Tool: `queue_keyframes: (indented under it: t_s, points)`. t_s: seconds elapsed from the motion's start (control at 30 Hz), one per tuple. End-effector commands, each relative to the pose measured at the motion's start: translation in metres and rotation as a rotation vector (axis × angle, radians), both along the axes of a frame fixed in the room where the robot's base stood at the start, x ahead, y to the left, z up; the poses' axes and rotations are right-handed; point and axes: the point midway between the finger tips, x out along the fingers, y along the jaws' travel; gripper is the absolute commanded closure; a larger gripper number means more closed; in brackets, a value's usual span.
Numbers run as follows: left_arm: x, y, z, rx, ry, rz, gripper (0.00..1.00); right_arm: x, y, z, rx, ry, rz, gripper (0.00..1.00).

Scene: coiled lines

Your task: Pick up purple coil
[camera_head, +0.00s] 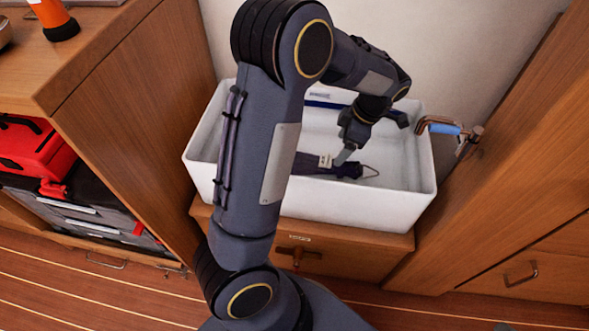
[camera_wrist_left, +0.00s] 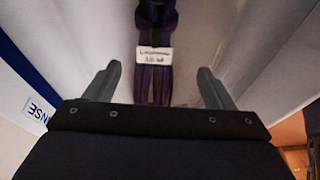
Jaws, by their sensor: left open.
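The purple coil (camera_head: 312,164) lies in the white bin (camera_head: 356,212) on the wooden cabinet. It is a dark purple bundle with a white label, and a thin loop shows at its right end. My arm hides its left part in the head view. My left gripper (camera_head: 345,156) reaches down into the bin at the coil. In the left wrist view the gripper (camera_wrist_left: 158,85) is open, with one finger on each side of the labelled purple coil (camera_wrist_left: 155,83). The fingers look apart from it. My right gripper is not in view.
A blue-handled faucet-like fitting (camera_head: 446,129) stands at the bin's right edge. A wooden cabinet (camera_head: 135,110) rises on the left, with a red case (camera_head: 35,150) on its shelf. A wooden panel (camera_head: 500,150) bounds the right side. The bin walls stand close around my gripper.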

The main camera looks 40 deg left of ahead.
Motion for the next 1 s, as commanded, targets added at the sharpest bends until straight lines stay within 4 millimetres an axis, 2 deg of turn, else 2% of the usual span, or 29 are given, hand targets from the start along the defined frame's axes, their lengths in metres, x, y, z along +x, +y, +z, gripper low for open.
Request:
queue_keyframes:
  t_s: [0.03,0.2,0.53,0.7,0.8,1.0]
  points:
    - [0.006,-0.002,-0.014,0.039,0.001,0.040,0.23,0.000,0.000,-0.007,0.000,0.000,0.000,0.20]
    - [0.014,0.000,-0.032,0.109,-0.013,0.130,0.23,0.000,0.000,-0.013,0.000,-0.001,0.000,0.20]
    - [0.007,0.009,-0.062,0.111,-0.016,0.137,0.23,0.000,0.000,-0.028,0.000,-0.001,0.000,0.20]
    - [-0.002,0.015,-0.087,0.110,-0.014,0.138,0.23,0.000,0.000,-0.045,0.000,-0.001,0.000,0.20]
    - [-0.004,0.020,-0.098,0.111,-0.015,0.136,0.23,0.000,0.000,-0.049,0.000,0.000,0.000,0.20]
    - [-0.005,0.021,-0.098,0.111,-0.017,0.136,0.23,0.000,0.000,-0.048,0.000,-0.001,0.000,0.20]
